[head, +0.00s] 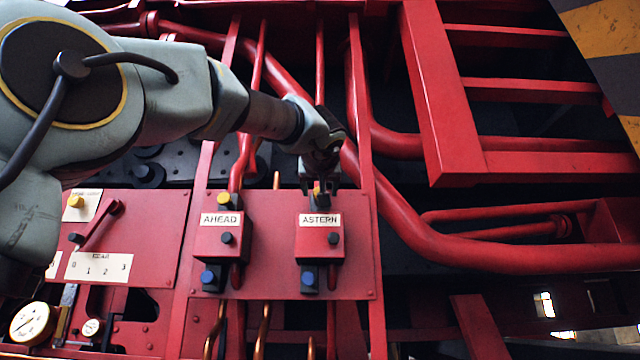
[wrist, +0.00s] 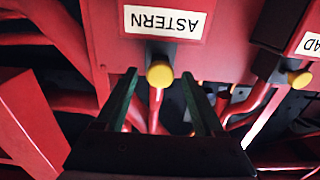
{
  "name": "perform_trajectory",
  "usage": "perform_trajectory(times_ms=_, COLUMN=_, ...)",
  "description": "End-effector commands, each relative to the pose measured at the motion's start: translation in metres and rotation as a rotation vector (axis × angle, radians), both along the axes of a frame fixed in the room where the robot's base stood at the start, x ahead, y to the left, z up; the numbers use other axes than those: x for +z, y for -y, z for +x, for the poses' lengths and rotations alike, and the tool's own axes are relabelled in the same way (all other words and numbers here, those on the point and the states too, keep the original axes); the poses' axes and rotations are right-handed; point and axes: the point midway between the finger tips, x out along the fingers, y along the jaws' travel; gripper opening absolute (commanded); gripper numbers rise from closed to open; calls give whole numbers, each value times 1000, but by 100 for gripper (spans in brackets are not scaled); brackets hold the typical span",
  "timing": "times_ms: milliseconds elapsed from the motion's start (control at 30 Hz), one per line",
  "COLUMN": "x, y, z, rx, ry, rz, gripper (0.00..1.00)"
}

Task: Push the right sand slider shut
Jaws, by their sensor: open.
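The right sand slider is the red box labelled ASTERN (head: 320,247) on the red panel. It has a black knob (head: 334,238) on its face, a yellow knob (head: 317,191) at its top and a blue knob (head: 308,279) below. My gripper (head: 319,190) is above the box, pointing down at its top end. In the wrist view, upside down, the open fingers (wrist: 158,78) stand on either side of the yellow knob (wrist: 160,74), with gaps showing; I cannot tell if either touches it. The fingers partly hide the top end in the head view.
The left box, labelled AHEAD (head: 221,242), has the same knobs. A gear lever (head: 101,225) and a pressure gauge (head: 31,323) are further left. Red pipes (head: 405,225) run close behind and right of my gripper. A red frame (head: 437,100) stands at upper right.

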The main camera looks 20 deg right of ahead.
Motion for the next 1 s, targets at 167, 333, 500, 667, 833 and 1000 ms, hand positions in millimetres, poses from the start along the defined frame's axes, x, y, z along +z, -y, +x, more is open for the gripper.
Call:
perform_trajectory(times_ms=167, x=0, y=1, z=3, rx=-1, ry=0, rz=0, gripper=70)
perform_trajectory(times_ms=333, x=-1, y=1, z=3, rx=-1, ry=0, rz=0, gripper=68)
perform_trajectory(times_ms=500, x=-1, y=1, z=2, rx=-1, ry=0, rz=0, gripper=49)
perform_trajectory(times_ms=667, x=0, y=1, z=2, rx=-1, ry=0, rz=0, gripper=31)
perform_trajectory(times_ms=833, x=0, y=1, z=2, rx=-1, ry=0, rz=0, gripper=12)
perform_trajectory(times_ms=1000, x=0, y=1, z=2, rx=-1, ry=0, rz=0, gripper=0)
